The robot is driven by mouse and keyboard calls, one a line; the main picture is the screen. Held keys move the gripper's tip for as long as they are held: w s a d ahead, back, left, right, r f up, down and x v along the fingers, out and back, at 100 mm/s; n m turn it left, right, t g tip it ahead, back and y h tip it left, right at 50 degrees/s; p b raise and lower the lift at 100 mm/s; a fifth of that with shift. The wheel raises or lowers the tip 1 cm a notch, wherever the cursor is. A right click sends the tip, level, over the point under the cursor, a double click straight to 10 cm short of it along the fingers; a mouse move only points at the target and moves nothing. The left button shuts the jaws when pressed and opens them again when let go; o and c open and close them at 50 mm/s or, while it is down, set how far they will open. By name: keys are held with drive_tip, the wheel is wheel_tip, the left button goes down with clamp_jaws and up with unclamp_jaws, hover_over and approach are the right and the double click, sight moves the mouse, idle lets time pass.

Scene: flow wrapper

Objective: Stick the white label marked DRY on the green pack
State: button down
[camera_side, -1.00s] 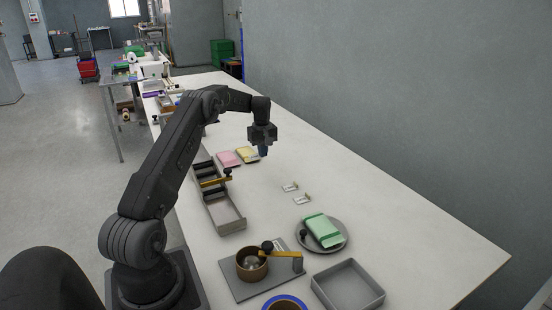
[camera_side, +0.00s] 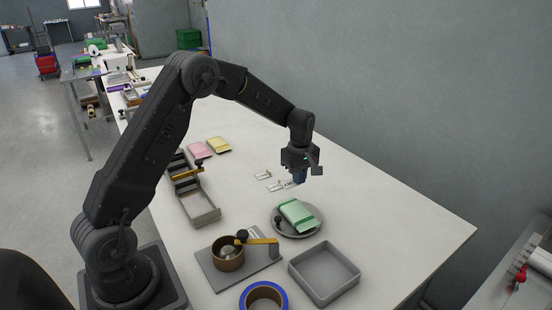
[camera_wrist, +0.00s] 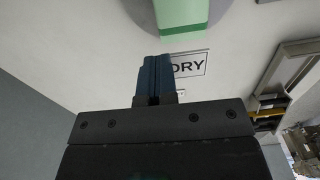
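The green pack (camera_side: 296,214) lies on a round grey dish (camera_side: 282,231); its edge shows at the top of the wrist view (camera_wrist: 182,14). My gripper (camera_side: 299,178) hangs above the table just behind the pack, apart from it. In the wrist view its blue fingers (camera_wrist: 154,72) are close together. The white label marked DRY (camera_wrist: 190,66), with a black border, sits at the fingertips, and the fingers hide its left part. It appears pinched there, though the contact itself is hidden. In the side view a pale strip shows beside the fingertips.
Two small holders (camera_side: 263,175) stand on the table left of my gripper. A grey tray (camera_side: 324,272), a plate with a brown cup and yellow arm (camera_side: 262,241), and a blue-rimmed roll (camera_side: 282,290) lie in front. Pink (camera_side: 199,150) and yellow (camera_side: 218,145) packs lie further back.

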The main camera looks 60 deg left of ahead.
hover_over(305, 211)
drive_tip(key=shift+a+f, duration=0.1)
drive_tip(key=shift+f, duration=1.95)
drive_tip(key=shift+f, duration=0.25)
drive_tip(key=shift+f, duration=0.4)
drive_tip(key=shift+f, duration=0.45)
idle(0.9)
drive_tip(key=c, duration=1.8)
unclamp_jaws()
drive_tip(key=shift+c, duration=0.2)
drive_tip(key=o, duration=0.5)
drive_tip(key=shift+c, duration=0.2)
drive_tip(key=shift+o, duration=0.5)
